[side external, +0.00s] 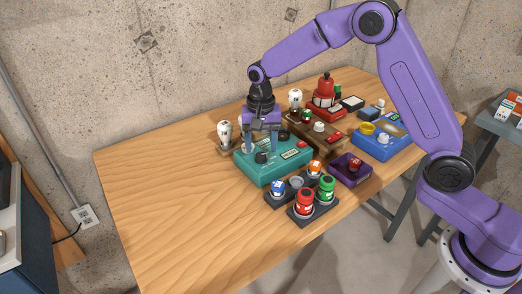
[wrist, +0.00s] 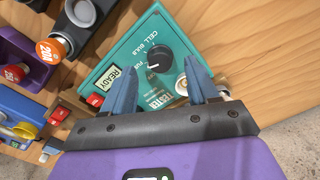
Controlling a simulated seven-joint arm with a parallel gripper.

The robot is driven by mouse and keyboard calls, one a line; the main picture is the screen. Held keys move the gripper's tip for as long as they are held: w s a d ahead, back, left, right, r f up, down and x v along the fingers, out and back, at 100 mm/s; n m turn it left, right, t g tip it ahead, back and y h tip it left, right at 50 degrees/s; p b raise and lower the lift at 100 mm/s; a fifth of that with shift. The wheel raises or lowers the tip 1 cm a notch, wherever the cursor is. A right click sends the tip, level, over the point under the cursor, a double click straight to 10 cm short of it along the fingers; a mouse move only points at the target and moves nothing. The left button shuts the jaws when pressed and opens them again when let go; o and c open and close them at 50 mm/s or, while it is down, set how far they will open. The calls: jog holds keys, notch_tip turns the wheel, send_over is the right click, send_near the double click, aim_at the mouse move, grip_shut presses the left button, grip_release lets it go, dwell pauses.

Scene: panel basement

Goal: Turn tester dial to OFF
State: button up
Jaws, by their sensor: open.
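The tester (side external: 272,174) is a teal box on the wooden table, with a black dial (side external: 261,157) on its sloped top. In the wrist view the tester (wrist: 122,50) shows CELL and BULB lettering, a READY window and a black dial (wrist: 158,56) with a pale pointer mark. I cannot read which setting the mark points at; no OFF lettering is legible. My gripper (side external: 261,147) points down over the tester. In the wrist view my gripper (wrist: 160,70) is open, its two blue fingers on either side of the dial's near edge, apparently empty. Contact with the dial cannot be told.
A white bulb (side external: 224,132) stands left of the tester. Red (side external: 304,203) and green (side external: 326,189) cells stand in front in dark holders. A purple tray (side external: 350,170) and blue box (side external: 384,139) lie right. A wooden rack (side external: 318,137) stands behind. The table's left is clear.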

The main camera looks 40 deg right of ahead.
aim_at(261, 157)
jog(key=shift+f, duration=1.35)
jog(key=c, duration=1)
jog(key=shift+c, duration=0.2)
jog(key=shift+n, duration=0.3)
jog(key=n, duration=0.3)
jog(key=shift+n, duration=2.6)
